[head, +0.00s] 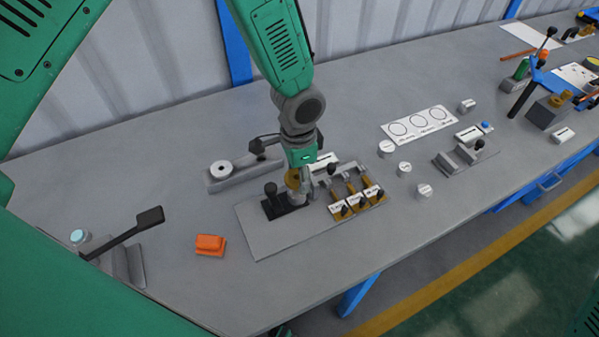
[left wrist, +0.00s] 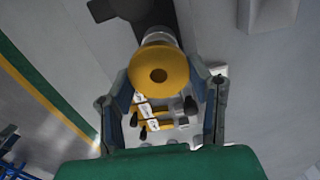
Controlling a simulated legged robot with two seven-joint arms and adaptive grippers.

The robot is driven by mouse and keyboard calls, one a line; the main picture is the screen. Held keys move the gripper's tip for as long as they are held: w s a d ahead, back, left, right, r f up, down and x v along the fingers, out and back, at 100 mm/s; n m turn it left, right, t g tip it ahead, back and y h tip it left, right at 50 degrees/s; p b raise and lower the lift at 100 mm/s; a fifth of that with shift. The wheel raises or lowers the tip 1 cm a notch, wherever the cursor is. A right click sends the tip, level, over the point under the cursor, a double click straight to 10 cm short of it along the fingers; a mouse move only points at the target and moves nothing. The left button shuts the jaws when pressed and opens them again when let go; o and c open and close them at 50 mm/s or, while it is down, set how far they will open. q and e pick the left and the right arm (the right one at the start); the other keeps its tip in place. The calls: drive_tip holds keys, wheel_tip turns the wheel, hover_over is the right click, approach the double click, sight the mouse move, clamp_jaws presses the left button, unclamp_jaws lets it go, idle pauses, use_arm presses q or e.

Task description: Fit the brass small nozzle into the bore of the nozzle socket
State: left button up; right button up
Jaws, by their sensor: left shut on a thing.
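My left gripper (head: 300,188) reaches down over the grey plate near the middle of the bench. It is shut on a brass flanged piece (head: 291,179), which I take to be the small nozzle. A black fixture (head: 284,204), probably the nozzle socket, stands beneath and beside the gripper. Its bore is hidden, so I cannot tell whether the piece touches it. My right gripper is not in view.
A labelled rack (head: 357,201) with brass parts and black knobs stands close right of the gripper. A grey block with a white disc (head: 226,171) lies behind left, an orange block (head: 210,244) at left. White cylinders (head: 404,168) stand right. The plate's front left (head: 270,239) is clear.

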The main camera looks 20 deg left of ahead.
use_arm(q)
drive_tip(key=shift+f+b, duration=1.1)
drive_tip(key=shift+f, duration=0.85)
drive_tip(key=o, duration=1.4)
drive_tip(key=shift+o, duration=0.2)
drive_tip(key=shift+r, duration=0.1)
drive_tip(key=shift+r, duration=0.3)
wheel_tip(320, 180, up, 10)
drive_tip(key=shift+w+r, duration=0.1)
drive_tip(key=shift+r, duration=0.5)
